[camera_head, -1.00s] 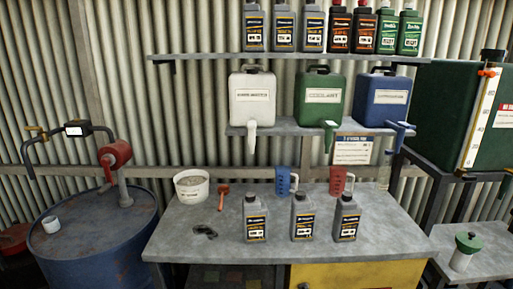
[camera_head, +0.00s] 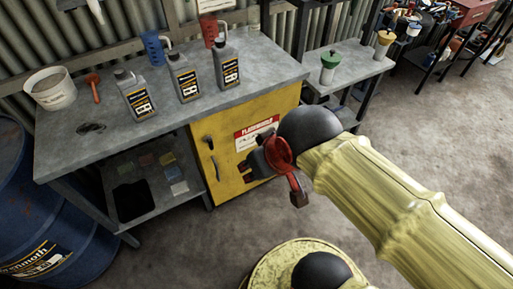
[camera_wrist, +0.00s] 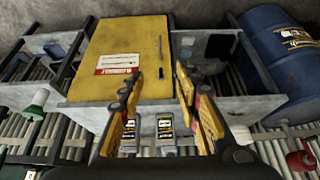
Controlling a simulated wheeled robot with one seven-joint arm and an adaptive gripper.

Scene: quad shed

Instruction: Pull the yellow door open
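The yellow door (camera_head: 228,158) is on the front of the grey workbench and looks shut. It has a dark vertical handle (camera_head: 211,158) near its left edge and a red and white label (camera_head: 257,134). In the wrist view the door (camera_wrist: 120,50) appears upside down, with the handle (camera_wrist: 160,47) near its right edge. My gripper (camera_wrist: 158,74) has its two yellow fingers spread with nothing between them. The handle shows beyond the gap between the fingertips, apart from them. In the head view my arm and wrist cover the door's right part.
The workbench top (camera_head: 110,105) carries several bottles, jugs and a white bucket (camera_head: 50,88). An open shelf (camera_head: 150,185) is left of the door, and a blue barrel (camera_head: 50,215) stands further left. A low side table (camera_head: 345,70) is on the right. The floor before the door is clear.

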